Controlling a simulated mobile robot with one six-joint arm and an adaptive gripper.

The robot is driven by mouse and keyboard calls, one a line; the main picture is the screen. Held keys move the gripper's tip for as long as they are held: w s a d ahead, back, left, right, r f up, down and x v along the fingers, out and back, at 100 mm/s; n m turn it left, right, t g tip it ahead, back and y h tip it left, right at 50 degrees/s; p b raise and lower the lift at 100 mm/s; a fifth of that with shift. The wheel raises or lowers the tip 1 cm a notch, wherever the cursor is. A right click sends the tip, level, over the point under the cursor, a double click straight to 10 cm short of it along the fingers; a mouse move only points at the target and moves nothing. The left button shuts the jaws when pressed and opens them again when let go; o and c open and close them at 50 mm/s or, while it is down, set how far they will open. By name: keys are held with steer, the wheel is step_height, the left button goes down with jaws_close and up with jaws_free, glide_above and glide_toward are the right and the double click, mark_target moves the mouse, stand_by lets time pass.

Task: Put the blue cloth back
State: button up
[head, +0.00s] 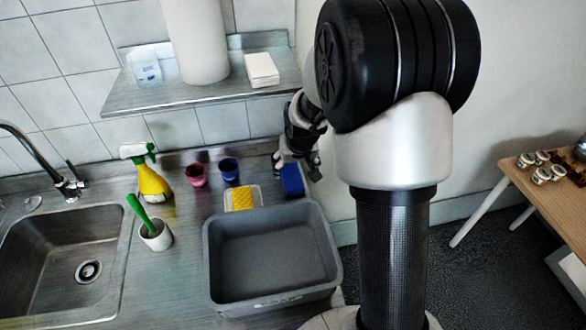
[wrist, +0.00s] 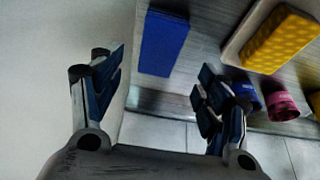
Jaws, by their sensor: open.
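The blue cloth (head: 292,179), a flat folded rectangle, lies on the steel counter behind the grey bin, close to the counter's right end. It also shows at the top of the wrist view (wrist: 164,43), beyond the gap between my fingers. My gripper (head: 297,165) is open and empty, over or just behind the cloth in the head view. In the wrist view, my gripper's two fingers (wrist: 158,85) stand apart with nothing between them. I cannot tell its exact height above the cloth.
A yellow sponge (head: 243,197) on a light tray lies left of the cloth. Blue (head: 229,171) and pink (head: 195,175) cups, a spray bottle (head: 152,182) and a brush holder (head: 156,234) stand further left. The grey bin (head: 213,262) is empty. A wall shelf (head: 190,92) hangs above.

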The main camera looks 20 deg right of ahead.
steer(key=s+a+r+n, duration=0.1)
steer(key=s+a+r, duration=0.2)
steer(key=s+r, duration=0.4)
steer(key=s+a+r, duration=0.3)
steer(key=s+r, duration=0.3)
steer(key=r, duration=0.2)
steer(key=s+a+r, duration=0.1)
steer(key=s+a, duration=0.1)
steer(key=s, duration=0.6)
steer(key=s+a+r+n+y, duration=0.1)
steer(key=s+a+r, duration=0.1)
steer(key=s, duration=0.6)
steer(key=shift+s+a+p, duration=0.15)
steer(key=shift+a+p, duration=0.1)
steer(key=shift+p, duration=0.1)
